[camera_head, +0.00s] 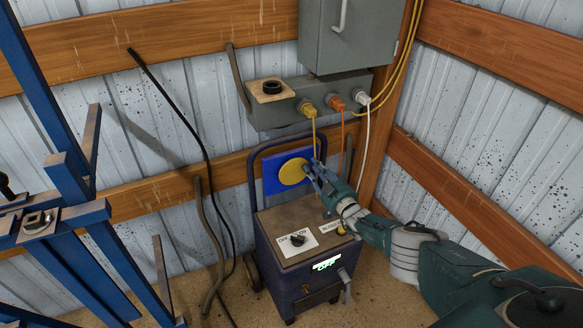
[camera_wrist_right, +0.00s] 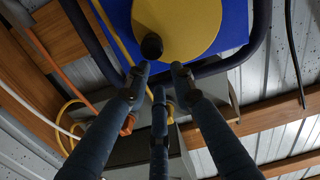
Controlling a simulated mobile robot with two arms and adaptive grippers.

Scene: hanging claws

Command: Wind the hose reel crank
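The hose reel crank is a yellow disc (camera_head: 293,171) on a blue square plate (camera_head: 271,180), fixed to the frame of the dark blue cart (camera_head: 280,262). In the right wrist view the disc (camera_wrist_right: 190,22) fills the top, with a black round knob (camera_wrist_right: 152,47) near its lower left edge. My right gripper (camera_head: 314,172) is at the right edge of the disc. In the wrist view its three fingers (camera_wrist_right: 160,78) are spread and empty, with the tips just short of the knob. I cannot tell whether one touches it. My left gripper is not in view.
A grey box with coloured plugs (camera_head: 330,101) hangs on the wall above the cart, its cables hanging near my right gripper. A grey cabinet (camera_head: 350,35) is above it. A blue metal rack (camera_head: 60,170) stands at left. A black hose (camera_head: 190,115) hangs between.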

